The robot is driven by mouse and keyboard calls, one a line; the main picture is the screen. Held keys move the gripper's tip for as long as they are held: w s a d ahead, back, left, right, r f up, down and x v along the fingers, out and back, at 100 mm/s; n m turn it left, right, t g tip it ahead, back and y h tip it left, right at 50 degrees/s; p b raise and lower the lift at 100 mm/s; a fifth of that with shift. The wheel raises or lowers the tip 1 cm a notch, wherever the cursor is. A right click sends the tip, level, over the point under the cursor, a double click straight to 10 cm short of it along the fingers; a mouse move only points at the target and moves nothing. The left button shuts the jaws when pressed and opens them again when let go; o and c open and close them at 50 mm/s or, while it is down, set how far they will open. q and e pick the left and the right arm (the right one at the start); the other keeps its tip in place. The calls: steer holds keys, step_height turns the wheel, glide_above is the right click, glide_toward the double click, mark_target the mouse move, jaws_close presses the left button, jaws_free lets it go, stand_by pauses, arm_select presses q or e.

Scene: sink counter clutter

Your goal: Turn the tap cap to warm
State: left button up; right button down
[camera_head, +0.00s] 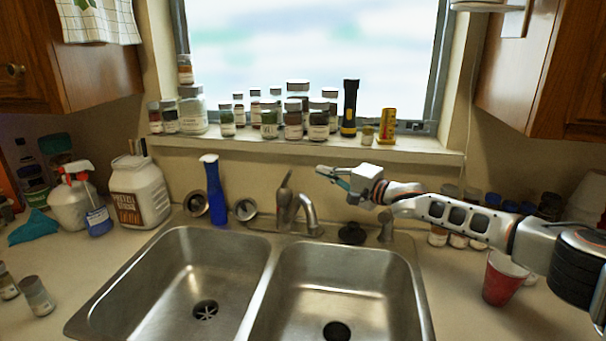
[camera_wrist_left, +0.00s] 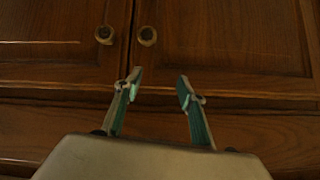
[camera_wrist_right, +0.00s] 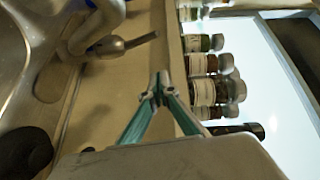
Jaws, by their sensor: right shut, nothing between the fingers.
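The tap (camera_head: 300,208) stands behind the divider of the double sink, its spout curving to the right. Its cap with an upright lever (camera_head: 286,190) sits on top at the left of the spout. In the right wrist view the tap (camera_wrist_right: 85,32) and its lever (camera_wrist_right: 128,43) show at the upper left. My right gripper (camera_head: 322,171) is shut and empty, in the air to the right of the lever and apart from it, below the window sill. It also shows in the right wrist view (camera_wrist_right: 160,80). My left gripper (camera_wrist_left: 158,78) is open and empty before wooden cabinet doors.
The double sink (camera_head: 268,262) fills the middle of the counter. Jars (camera_head: 292,122) and a black flashlight (camera_head: 349,108) line the sill above. A red cup (camera_head: 503,280) stands right, beneath my right arm.

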steer(key=a, duration=0.6)
steer(key=shift+w+f, duration=0.3)
steer(key=shift+w, duration=0.05)
stand_by(0.3)
steer(key=shift+s+a, duration=0.55)
steer(key=shift+a, duration=0.3)
steer(key=shift+s+a, duration=0.5)
steer(key=shift+a, duration=0.3)
